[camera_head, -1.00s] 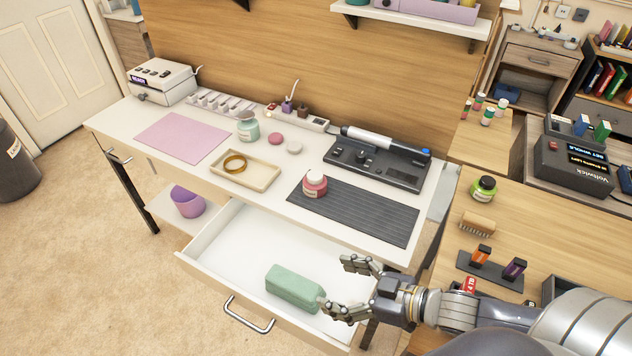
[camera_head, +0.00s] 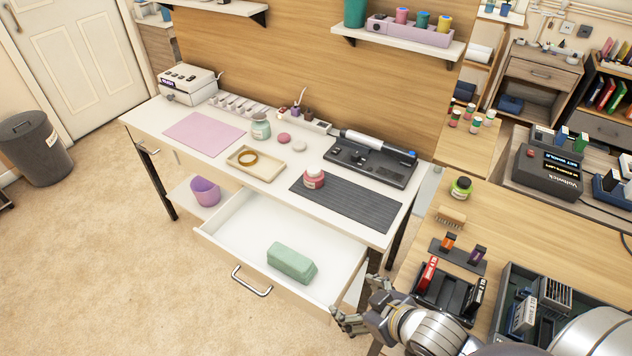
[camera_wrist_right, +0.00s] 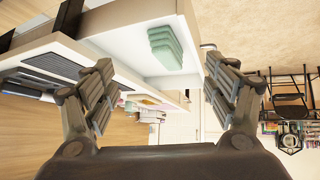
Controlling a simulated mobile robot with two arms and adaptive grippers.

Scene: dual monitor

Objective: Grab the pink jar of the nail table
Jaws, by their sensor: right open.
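The pink jar (camera_head: 314,178) with a pale lid stands upright on the left end of the dark ribbed mat (camera_head: 352,205) on the white nail table (camera_head: 226,158). My right gripper (camera_head: 354,304) is open and empty, low at the drawer's front right corner, well apart from the jar. Its two spread fingers also show in the right wrist view (camera_wrist_right: 165,95), with the open drawer beyond them. I cannot make out the pink jar in the wrist view. My left gripper is not in view.
The table's drawer (camera_head: 240,222) is open with a green block-like case (camera_head: 291,262) inside. A tan tray (camera_head: 270,171) with a ring, a teal jar (camera_head: 260,127) and a dark device (camera_head: 368,160) share the tabletop. A wooden desk (camera_head: 500,235) with boxes stands at right.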

